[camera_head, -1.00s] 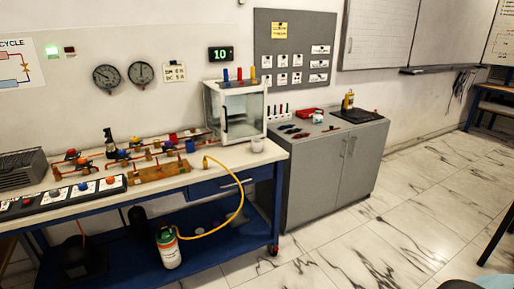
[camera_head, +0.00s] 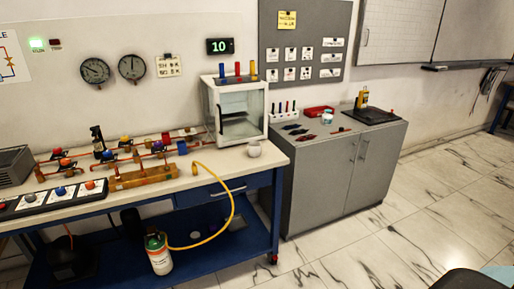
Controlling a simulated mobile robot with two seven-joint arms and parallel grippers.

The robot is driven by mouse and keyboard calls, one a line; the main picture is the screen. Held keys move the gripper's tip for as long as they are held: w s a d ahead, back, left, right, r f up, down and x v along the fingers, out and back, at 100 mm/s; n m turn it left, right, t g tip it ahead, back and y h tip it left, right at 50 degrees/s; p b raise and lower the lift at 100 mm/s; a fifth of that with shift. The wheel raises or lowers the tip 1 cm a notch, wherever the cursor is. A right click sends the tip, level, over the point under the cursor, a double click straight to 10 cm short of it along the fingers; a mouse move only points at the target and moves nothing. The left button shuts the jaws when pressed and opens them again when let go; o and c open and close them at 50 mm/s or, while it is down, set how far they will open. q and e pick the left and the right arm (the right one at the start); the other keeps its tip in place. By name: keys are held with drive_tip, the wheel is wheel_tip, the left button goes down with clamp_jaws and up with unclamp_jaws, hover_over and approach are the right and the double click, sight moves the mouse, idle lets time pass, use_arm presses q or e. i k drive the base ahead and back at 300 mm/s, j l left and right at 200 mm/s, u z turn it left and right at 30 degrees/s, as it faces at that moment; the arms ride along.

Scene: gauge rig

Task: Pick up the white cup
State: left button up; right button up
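Neither of my grippers shows in the head view. A dark rounded shape at the bottom right edge is cut off, and I cannot tell what it is.
Pipes and valves (camera_head: 150,150) fill the bench left of the cup. A yellow hose (camera_head: 232,205) hangs over the front edge to a green and white gas cylinder (camera_head: 158,253). A grey cupboard (camera_head: 335,185) stands right of the bench.

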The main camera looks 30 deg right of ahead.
sight(255, 149)
drive_tip(key=i+l+u, duration=0.1)
drive_tip(key=l, duration=0.55)
drive_tip(key=i+l, duration=0.25)
drive_tip(key=l, duration=0.4)
drive_tip(key=i+l+u, duration=0.15)
drive_tip(key=l, duration=0.45)
drive_tip(key=i+l, duration=0.2)
drive_tip(key=l, duration=0.5)
drive_tip(key=i+l+u, duration=0.15)
drive_tip(key=l, duration=0.5)
drive_tip(key=i+l+u, duration=0.1)
drive_tip(key=l, duration=1.25)
drive_tip(key=i+u, duration=0.05)
drive_tip(key=i, duration=0.05)
